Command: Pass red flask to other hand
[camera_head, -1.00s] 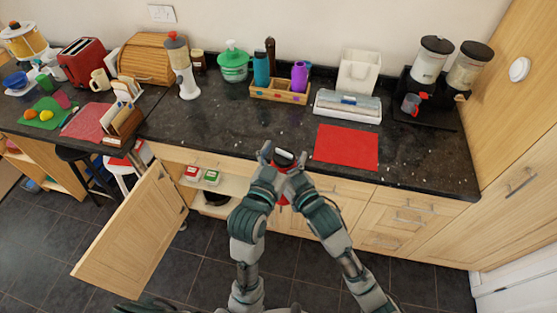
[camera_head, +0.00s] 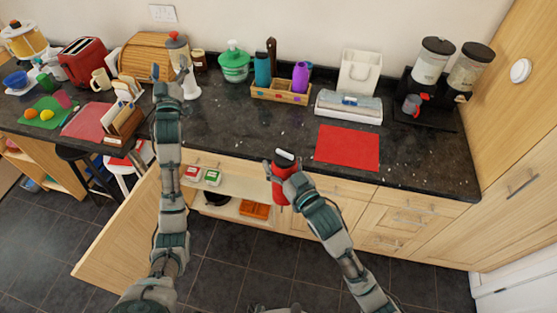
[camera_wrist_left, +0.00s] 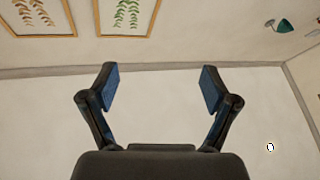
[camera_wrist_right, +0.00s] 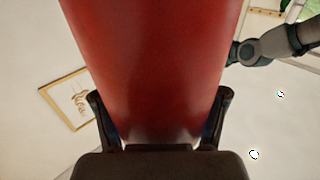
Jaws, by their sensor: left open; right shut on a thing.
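The red flask (camera_head: 280,189) is upright in my right gripper (camera_head: 281,172), in front of the counter's front edge. Its top is pale with a dark band. In the right wrist view the red flask (camera_wrist_right: 150,65) fills the middle, between the two fingers of my right gripper (camera_wrist_right: 160,130). My left gripper (camera_head: 169,76) is raised over the left part of the counter, well apart from the flask. In the left wrist view my left gripper (camera_wrist_left: 158,88) is open, with nothing between its fingers.
A red mat (camera_head: 347,148) lies on the dark counter (camera_head: 230,125). A wooden caddy (camera_head: 280,92) with bottles stands behind. A white blender-like appliance (camera_head: 190,85) is close to my left gripper. A cabinet door (camera_head: 120,240) hangs open below, beside a shelf with an orange tray (camera_head: 255,209).

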